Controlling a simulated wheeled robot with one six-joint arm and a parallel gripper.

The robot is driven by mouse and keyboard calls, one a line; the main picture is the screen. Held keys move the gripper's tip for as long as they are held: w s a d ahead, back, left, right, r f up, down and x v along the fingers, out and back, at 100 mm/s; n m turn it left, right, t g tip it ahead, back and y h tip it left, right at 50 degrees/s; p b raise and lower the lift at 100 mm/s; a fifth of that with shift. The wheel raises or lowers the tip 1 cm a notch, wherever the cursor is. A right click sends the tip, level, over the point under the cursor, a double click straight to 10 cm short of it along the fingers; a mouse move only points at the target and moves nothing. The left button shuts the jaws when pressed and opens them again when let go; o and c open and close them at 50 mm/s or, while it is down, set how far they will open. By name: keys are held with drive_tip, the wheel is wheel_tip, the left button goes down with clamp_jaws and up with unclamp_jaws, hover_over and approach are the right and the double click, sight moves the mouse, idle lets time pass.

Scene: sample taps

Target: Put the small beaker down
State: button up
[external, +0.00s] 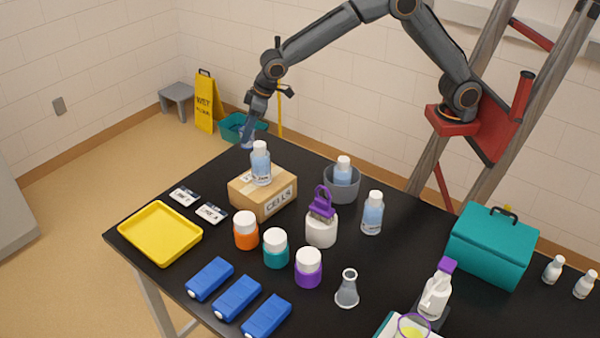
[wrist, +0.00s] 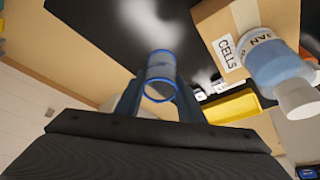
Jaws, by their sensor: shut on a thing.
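The small beaker (wrist: 160,72) is a clear, greyish cylinder with blue rims. It sits between the two fingers of my gripper (wrist: 158,95) in the wrist view, and the gripper is shut on it. In the external view my gripper (external: 250,128) points down at the far left edge of the black table, behind the cardboard box. The beaker (external: 247,143) shows there as a small bluish shape at the fingertips, partly hidden by the bottle. I cannot tell whether its base touches the table.
The CELLS box (external: 262,197) with a blue bottle (external: 261,163) on it stands close to my gripper. A grey tub (external: 341,187) holds another bottle. Two labelled cards (external: 185,195) and a yellow tray (external: 160,229) lie at the left. Dark table shows beyond the box.

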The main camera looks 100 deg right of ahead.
drive_tip(key=s+a+n, duration=0.1)
drive_tip(key=s+a, duration=0.1)
drive_tip(key=s, duration=1.8)
drive_tip(key=shift+s+d+f+p, duration=0.15)
drive_tip(key=shift+f+p, duration=0.15)
drive_tip(key=shift+f, duration=2.4)
drive_tip(key=shift+s+d+f+p, duration=0.1)
drive_tip(key=shift+f+p, duration=0.2)
drive_tip(key=shift+f, duration=2.35)
drive_tip(key=shift+f, duration=0.2)
drive_tip(key=o, duration=1)
drive_tip(key=shift+r, duration=0.2)
